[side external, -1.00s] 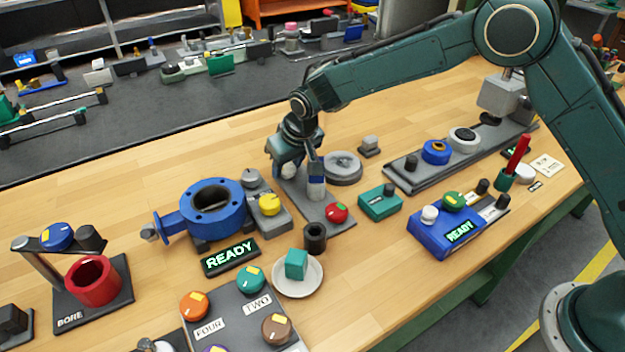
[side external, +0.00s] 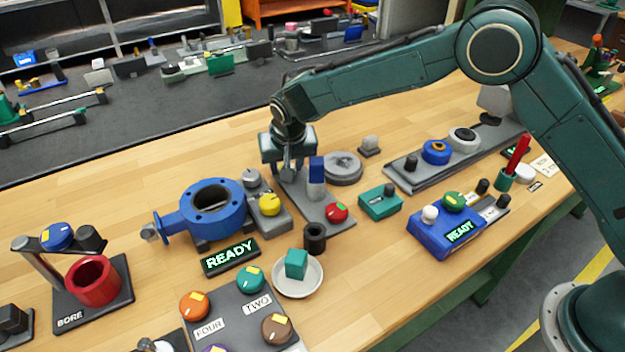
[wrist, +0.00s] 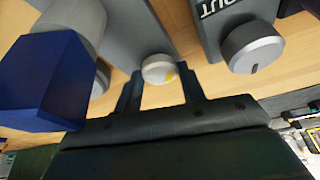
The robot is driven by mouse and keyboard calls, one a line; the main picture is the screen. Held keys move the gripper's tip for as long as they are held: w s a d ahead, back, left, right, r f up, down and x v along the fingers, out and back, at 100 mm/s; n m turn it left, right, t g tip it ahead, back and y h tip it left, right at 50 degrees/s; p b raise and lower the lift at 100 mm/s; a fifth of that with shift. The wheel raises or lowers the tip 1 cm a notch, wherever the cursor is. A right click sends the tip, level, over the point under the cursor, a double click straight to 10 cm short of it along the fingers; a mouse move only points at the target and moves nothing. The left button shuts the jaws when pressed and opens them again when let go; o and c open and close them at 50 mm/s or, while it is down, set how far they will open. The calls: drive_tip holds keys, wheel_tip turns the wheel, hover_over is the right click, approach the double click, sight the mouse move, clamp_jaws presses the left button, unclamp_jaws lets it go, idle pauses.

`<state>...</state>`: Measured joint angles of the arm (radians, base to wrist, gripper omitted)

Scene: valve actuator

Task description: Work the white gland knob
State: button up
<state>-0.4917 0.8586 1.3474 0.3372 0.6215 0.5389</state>
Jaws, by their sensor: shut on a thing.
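A grey post with a blue block on top (side external: 316,168) stands just right of the fingers. That blue block fills the left of the wrist view (wrist: 45,80).
A blue flanged ring (side external: 213,205) and a grey knob (side external: 251,178) stand left of my gripper. A red knob (side external: 337,211) is at the plate's front and a grey disc (side external: 343,167) lies to the right. Bare wood lies behind.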

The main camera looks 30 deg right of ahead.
drive_tip(key=o, duration=1)
drive_tip(key=v, duration=1.4)
drive_tip(key=shift+f, duration=0.1)
